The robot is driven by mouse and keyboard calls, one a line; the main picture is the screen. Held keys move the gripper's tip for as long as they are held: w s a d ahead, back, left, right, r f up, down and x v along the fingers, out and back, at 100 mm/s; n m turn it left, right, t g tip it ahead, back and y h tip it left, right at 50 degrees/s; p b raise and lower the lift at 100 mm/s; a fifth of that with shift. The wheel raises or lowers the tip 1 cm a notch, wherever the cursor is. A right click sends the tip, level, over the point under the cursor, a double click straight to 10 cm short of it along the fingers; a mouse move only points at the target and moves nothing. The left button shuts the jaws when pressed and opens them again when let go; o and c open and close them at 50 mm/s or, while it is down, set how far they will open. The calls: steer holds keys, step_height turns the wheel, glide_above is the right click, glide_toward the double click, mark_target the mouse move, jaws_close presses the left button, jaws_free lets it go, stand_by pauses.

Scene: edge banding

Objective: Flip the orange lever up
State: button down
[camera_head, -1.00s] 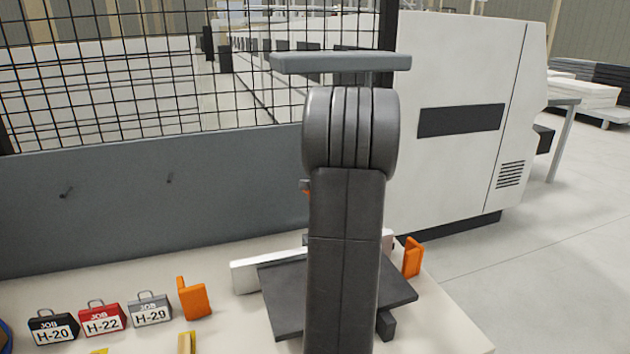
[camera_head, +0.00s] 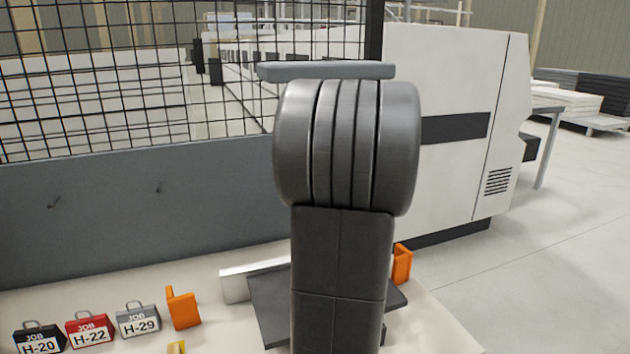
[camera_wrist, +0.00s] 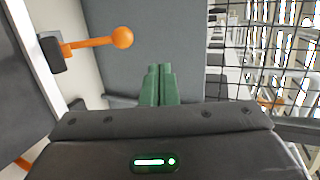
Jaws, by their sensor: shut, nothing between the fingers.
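The orange lever (camera_wrist: 90,42) shows in the wrist view at the upper left. It has a round ball end (camera_wrist: 123,37) and comes out of a dark block (camera_wrist: 52,50). It points to the right in that picture, toward the grey panel side. My gripper (camera_wrist: 159,68) has green fingers, pressed together and empty. The fingertips are to the right of and below the ball in the wrist view, with a gap between them. In the head view my arm hides the lever and the gripper.
A dark plate (camera_head: 262,309) and a white bar (camera_head: 236,286) sit on the pale table behind my arm. Orange brackets (camera_head: 183,308) (camera_head: 401,264) stand either side. Job tags (camera_head: 138,319) line the left. A grey panel (camera_head: 110,215) with wire mesh above stands behind.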

steer(key=shift+s+d+r, duration=0.2)
steer(key=shift+r, duration=0.05)
steer(key=w+a+f, duration=0.2)
steer(key=w+f, duration=0.1)
steer(key=w+a+f, duration=0.2)
steer(key=w+f, duration=0.1)
steer(key=w+a+f+p, duration=0.1)
steer(key=w+a+f, duration=0.1)
steer(key=w+f, duration=0.1)
stand_by(0.5)
stand_by(0.3)
